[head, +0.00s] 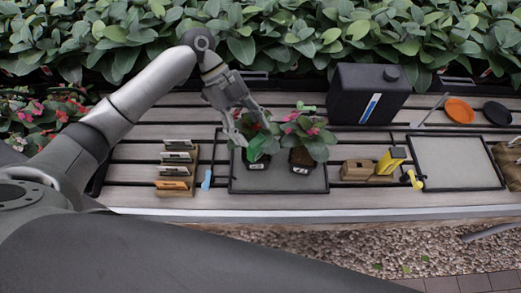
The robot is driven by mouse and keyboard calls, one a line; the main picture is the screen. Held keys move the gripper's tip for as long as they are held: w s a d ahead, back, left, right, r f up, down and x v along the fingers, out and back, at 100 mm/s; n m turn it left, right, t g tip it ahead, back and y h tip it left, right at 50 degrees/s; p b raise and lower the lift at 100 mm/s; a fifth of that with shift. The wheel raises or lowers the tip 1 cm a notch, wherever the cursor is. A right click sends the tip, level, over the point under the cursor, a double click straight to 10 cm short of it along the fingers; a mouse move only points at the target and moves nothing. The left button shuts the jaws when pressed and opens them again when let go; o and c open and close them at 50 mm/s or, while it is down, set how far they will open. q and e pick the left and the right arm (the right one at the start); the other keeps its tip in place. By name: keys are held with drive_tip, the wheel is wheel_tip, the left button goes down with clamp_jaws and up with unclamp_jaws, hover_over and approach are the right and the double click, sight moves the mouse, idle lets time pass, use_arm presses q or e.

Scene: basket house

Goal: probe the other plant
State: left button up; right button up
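Two potted plants with green leaves and pink-red flowers stand side by side on a grey tray (240,184) with a black rim. The left plant (245,127) is partly hidden by my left gripper (248,130). The right plant (312,140) stands clear of the gripper in a dark pot. My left gripper points down over the left plant, its fingers spread around the leaves. A bright green object (258,148) shows just below the fingers, over the left pot; whether the gripper holds it is unclear. My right gripper is not seen.
A black canister (368,93) stands behind, right of the plants. A wooden holder (355,170) with a yellow item (391,160) sits right of the tray. A wooden rack (176,168) stands left. An empty framed tray (456,162) and orange dish (459,110) lie right.

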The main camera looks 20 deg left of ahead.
use_arm(q)
drive_tip(key=shift+o, duration=1.1)
